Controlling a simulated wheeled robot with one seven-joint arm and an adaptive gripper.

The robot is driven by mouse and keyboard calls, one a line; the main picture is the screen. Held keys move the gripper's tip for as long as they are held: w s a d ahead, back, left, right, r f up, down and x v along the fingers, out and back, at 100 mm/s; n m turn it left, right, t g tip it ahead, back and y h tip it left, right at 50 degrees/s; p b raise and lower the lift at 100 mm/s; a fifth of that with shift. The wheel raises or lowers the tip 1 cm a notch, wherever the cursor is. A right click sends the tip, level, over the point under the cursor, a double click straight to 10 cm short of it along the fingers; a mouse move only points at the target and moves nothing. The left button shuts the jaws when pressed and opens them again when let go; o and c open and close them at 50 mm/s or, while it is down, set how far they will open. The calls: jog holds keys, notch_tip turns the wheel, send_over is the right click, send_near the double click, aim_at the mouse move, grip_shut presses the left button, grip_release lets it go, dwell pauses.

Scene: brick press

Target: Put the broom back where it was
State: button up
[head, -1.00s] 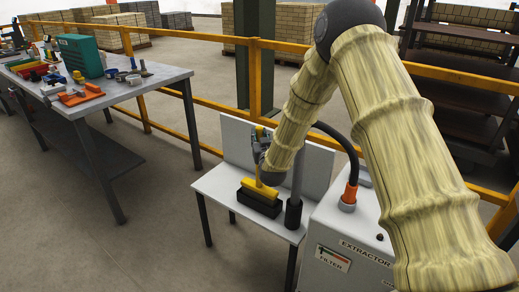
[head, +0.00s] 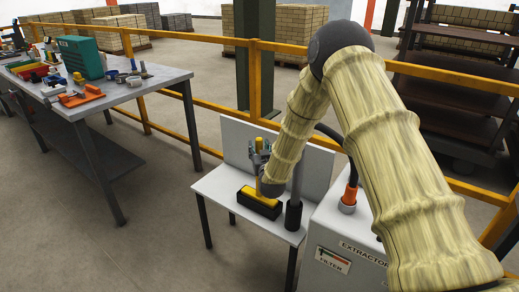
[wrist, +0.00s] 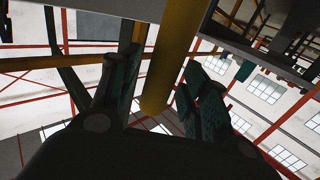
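The yellow broom (head: 259,173) stands with its head down in a black open-topped holder (head: 257,210) on the small white table. Its short handle points up, about upright. My gripper (head: 260,148) is at the handle, with a finger on either side of it in the head view. In the wrist view the yellow handle (wrist: 178,50) runs between the two dark fingers (wrist: 160,85), and gaps show between the handle and the fingers. The gripper looks open around it. The broom's bristles are hidden in the holder.
The small white table (head: 221,187) has an upright back panel. A dark post stands right of the holder, close to my wrist. A grey extractor cabinet (head: 335,240) with a black hose is further right. A yellow railing (head: 205,101) runs behind. A workbench with tools is at left.

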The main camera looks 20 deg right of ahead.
jog(key=shift+r, duration=0.15)
jog(key=s+a, duration=0.1)
jog(key=s, duration=1.1)
jog(key=s+a+f+n+g+y, duration=0.15)
jog(key=s+f+g, duration=0.25)
jog(key=s+f, duration=0.7)
jog(key=s+a+f+m+g, duration=0.15)
jog(key=s+f+g, duration=0.25)
jog(key=s+f, duration=0.75)
jog(key=s+f+g, duration=0.3)
jog(key=s+f, duration=0.1)
jog(key=s, duration=0.5)
jog(key=s+f+g, duration=0.3)
jog(key=s+f, duration=0.1)
jog(key=s, duration=0.6)
jog(key=s+f+n+g, duration=0.1)
jog(key=s+f+g, duration=0.2)
jog(key=s, duration=0.6)
jog(key=shift+s+a+f+g+y+b, duration=0.25)
jog(key=shift+f+g+y+b, duration=0.1)
jog(key=shift+f+g+y, duration=0.15)
